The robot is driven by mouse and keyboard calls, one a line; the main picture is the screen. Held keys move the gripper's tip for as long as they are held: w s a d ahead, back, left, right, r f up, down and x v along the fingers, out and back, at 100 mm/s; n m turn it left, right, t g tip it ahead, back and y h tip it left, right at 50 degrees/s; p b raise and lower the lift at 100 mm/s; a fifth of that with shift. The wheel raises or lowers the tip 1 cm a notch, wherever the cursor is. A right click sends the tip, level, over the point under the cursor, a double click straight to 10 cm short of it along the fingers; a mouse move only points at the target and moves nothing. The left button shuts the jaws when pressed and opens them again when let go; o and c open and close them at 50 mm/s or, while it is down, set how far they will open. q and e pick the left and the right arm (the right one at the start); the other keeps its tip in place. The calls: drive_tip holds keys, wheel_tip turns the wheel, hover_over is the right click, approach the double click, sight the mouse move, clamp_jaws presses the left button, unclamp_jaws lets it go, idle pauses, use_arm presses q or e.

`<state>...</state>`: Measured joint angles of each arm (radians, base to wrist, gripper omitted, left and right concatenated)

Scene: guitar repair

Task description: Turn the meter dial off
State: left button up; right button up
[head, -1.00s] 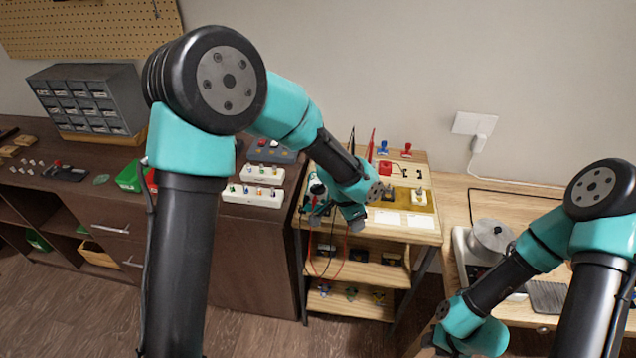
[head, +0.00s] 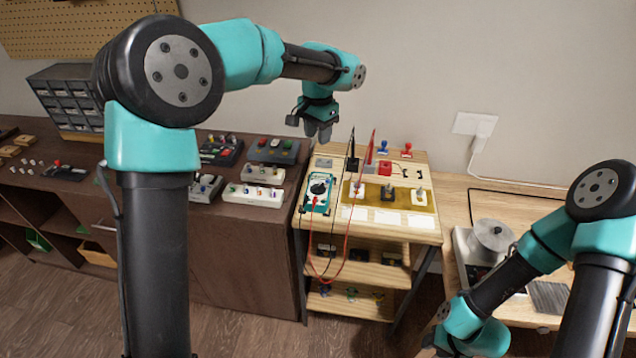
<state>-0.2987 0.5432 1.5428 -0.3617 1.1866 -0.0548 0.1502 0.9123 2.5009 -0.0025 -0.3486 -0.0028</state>
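The meter (head: 309,206), with a teal case and a pale face, lies on the left part of the small wooden bench. Its round black dial (head: 319,187) faces up; its setting is too small to read. Black and red leads run from the meter. My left gripper (head: 318,131) hangs above the back left of the bench, pointing down, clear of the meter and apparently empty. Its fingers look close together, but I cannot tell if they are fully shut. My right arm is low at the right; its gripper is cut off by the bottom edge.
A black probe (head: 352,150) and a red probe (head: 371,148) stand upright right of the meter. Switches stand on a yellow board (head: 404,197) beside it. Leads loop over the bench's front edge. White strips (head: 254,195) with knobs sit on the dark cabinet to the left.

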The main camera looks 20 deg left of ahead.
sight(318, 185)
use_arm(q)
drive_tip(key=shift+f, duration=0.1)
wheel_tip(318, 185, down, 17)
drive_tip(key=shift+f, duration=0.1)
idle(0.6)
drive_tip(key=shift+c, duration=0.2)
clamp_jaws()
